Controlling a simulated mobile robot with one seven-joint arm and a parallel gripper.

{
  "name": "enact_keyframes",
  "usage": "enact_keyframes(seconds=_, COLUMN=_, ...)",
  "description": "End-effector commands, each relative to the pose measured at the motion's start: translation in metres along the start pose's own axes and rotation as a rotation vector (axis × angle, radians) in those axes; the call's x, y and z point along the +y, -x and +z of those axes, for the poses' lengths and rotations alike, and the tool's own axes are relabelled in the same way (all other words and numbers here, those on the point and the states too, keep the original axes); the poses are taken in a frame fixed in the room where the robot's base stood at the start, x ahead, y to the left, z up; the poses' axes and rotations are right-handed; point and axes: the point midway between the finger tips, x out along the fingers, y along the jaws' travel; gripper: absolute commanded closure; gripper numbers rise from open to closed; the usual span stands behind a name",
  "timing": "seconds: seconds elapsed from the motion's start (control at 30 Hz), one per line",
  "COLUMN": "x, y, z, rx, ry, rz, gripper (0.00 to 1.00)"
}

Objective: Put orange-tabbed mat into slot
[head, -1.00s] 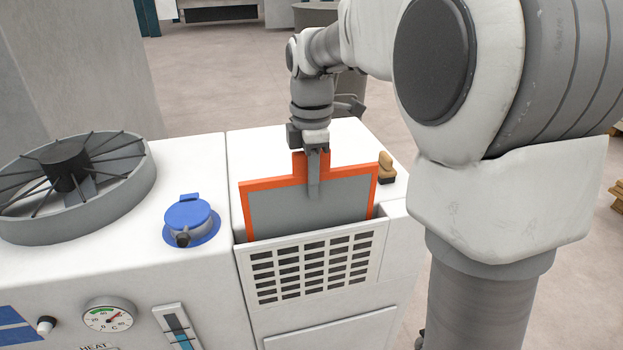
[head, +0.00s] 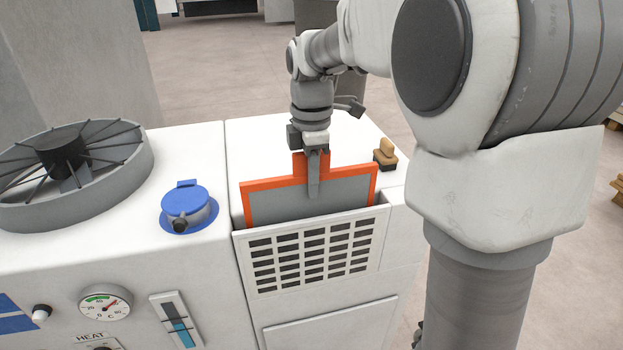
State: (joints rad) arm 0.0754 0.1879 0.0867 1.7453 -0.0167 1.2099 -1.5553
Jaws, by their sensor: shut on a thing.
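The orange-tabbed mat (head: 270,205) is a grey panel with an orange frame and an orange tab at its top. It stands upright, with its lower part hidden behind the white grille front (head: 312,255), inside the slot (head: 381,200) at the machine's front edge. My gripper (head: 313,185) points down from above and is shut on the tab. One finger shows in front of the mat; the other is hidden behind it.
A blue-capped filler (head: 187,208) and a round finned fan (head: 70,170) are on the machine top to the left. A small tan-and-dark knob (head: 386,154) stands close to the mat's right. The white top behind the mat is clear.

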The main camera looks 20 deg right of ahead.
Motion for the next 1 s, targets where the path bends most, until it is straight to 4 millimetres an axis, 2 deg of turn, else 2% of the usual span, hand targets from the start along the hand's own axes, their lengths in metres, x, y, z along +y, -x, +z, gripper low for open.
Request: enact_keyframes(seconds=1.0, x=0.000, y=-0.033, z=0.000, rx=0.000, ry=0.000, rz=0.001, gripper=1.00)
